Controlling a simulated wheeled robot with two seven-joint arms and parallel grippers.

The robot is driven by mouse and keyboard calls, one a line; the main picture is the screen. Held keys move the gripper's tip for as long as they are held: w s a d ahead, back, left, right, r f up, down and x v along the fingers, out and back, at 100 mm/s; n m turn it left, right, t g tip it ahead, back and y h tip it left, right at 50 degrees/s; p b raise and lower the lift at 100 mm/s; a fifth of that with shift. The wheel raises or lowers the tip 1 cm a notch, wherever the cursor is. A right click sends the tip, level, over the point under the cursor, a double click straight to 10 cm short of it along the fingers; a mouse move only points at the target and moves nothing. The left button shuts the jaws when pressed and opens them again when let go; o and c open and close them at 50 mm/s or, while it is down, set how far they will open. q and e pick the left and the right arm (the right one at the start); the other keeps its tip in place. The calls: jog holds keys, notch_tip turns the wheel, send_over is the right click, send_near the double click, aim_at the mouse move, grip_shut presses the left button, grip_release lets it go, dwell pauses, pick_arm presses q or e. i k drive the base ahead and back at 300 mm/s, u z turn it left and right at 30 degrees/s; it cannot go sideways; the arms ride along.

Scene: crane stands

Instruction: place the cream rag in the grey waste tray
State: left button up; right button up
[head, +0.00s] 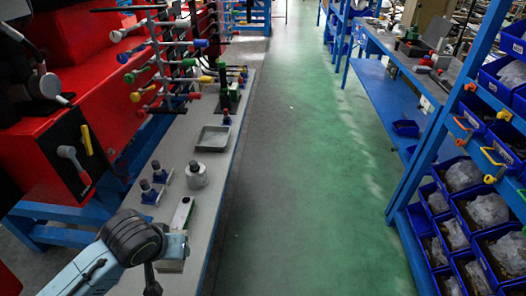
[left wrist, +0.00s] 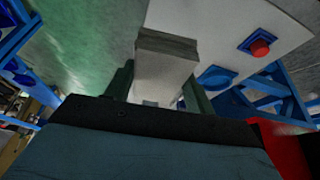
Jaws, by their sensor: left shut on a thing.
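My left gripper (head: 174,248) reaches in from the bottom left of the head view, over the near end of the grey bench. It is shut on the cream rag (head: 170,266), which shows as a pale folded block below the jaws. In the left wrist view the rag (left wrist: 166,60) sits between the two dark green fingers (left wrist: 160,92). The grey waste tray (head: 213,139) lies farther along the bench, with a low rim and an empty-looking floor. The rag is apart from the tray. My right gripper is not in view.
Between gripper and tray stand a white box with a green mark (head: 183,213), a white cylinder with a dark top (head: 196,176) and two blue-based pieces (head: 150,193). A rack of coloured handles (head: 165,70) rises left of the tray. The green floor (head: 300,180) is clear.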

aim_at(215, 140)
jog(key=z, duration=0.6)
jog(key=k, duration=0.75)
jog(key=z, duration=0.6)
jog(key=i, duration=1.55)
jog(key=u, duration=0.4)
jog(key=i, duration=1.7)
jog(key=u, duration=1.3)
jog(key=i, duration=0.95)
jog(key=u, duration=1.05)
